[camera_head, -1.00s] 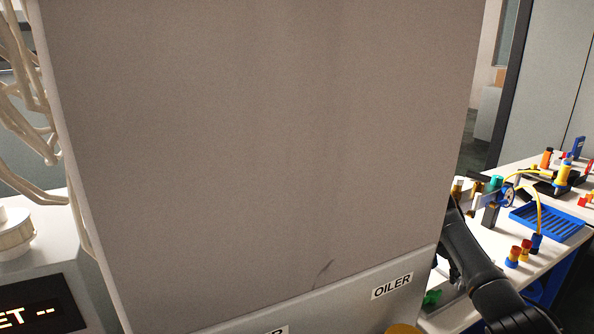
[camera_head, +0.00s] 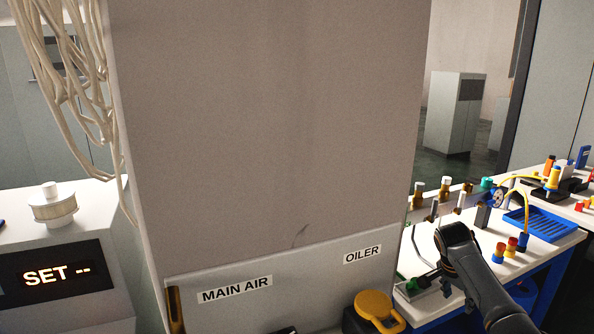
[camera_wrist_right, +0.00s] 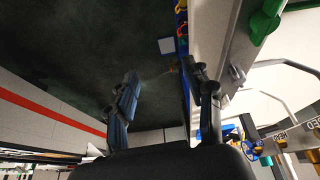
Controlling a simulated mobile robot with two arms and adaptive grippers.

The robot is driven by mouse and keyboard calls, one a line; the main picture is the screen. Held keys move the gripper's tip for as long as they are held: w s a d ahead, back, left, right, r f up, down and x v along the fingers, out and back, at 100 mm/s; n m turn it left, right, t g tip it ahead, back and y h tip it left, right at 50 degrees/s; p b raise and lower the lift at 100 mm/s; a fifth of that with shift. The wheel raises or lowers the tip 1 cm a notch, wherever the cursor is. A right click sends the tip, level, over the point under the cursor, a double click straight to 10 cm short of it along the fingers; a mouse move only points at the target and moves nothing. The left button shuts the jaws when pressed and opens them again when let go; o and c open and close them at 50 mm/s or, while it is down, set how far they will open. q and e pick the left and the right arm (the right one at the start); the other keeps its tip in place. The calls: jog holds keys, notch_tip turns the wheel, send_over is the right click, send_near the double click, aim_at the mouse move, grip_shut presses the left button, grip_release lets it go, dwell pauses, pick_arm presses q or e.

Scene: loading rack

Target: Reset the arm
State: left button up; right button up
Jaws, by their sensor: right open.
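My right arm (camera_head: 468,265) comes in from the lower right in the head view, beside the right side of the large grey panel (camera_head: 270,130). Its fingers are not clear in the head view. In the right wrist view my right gripper (camera_wrist_right: 166,90) is open, its two fingers apart with nothing between them. Dark floor (camera_wrist_right: 70,50) shows behind the fingers. A bench edge (camera_wrist_right: 205,40) runs close to the right finger in that view. My left gripper is not in view.
The panel carries labels MAIN AIR (camera_head: 235,290) and OILER (camera_head: 362,254), with a yellow cap (camera_head: 378,308) below. A display unit (camera_head: 60,275) and hanging cables (camera_head: 70,80) are at left. A white bench with a blue tray (camera_head: 540,224) stands right.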

jog(key=s+a+f+n+y, duration=0.1)
jog(key=s+a+f+n, duration=0.2)
jog(key=s+f, duration=0.7)
jog(key=s+a+f+n, duration=0.3)
jog(key=s+f, duration=0.1)
jog(key=f, duration=1.2)
jog(key=s+a+f+n+y, duration=0.1)
jog(key=s+a+f+n, duration=0.15)
jog(key=s+f, duration=0.7)
jog(key=s+a+f+n, duration=0.2)
jog(key=s+f, duration=0.4)
jog(key=s, duration=0.6)
jog(key=s+a+f+n+y, duration=0.1)
jog(key=s+a+f, duration=0.3)
jog(key=s, duration=0.8)
jog(key=s+a+f+n+y, duration=0.1)
jog(key=s+a+f+n, duration=0.2)
jog(key=s+f, duration=0.4)
jog(key=s, duration=0.6)
jog(key=shift+a+f+n+g, duration=0.25)
jog(key=shift+f+n+g, duration=0.1)
jog(key=shift+f+g, duration=0.05)
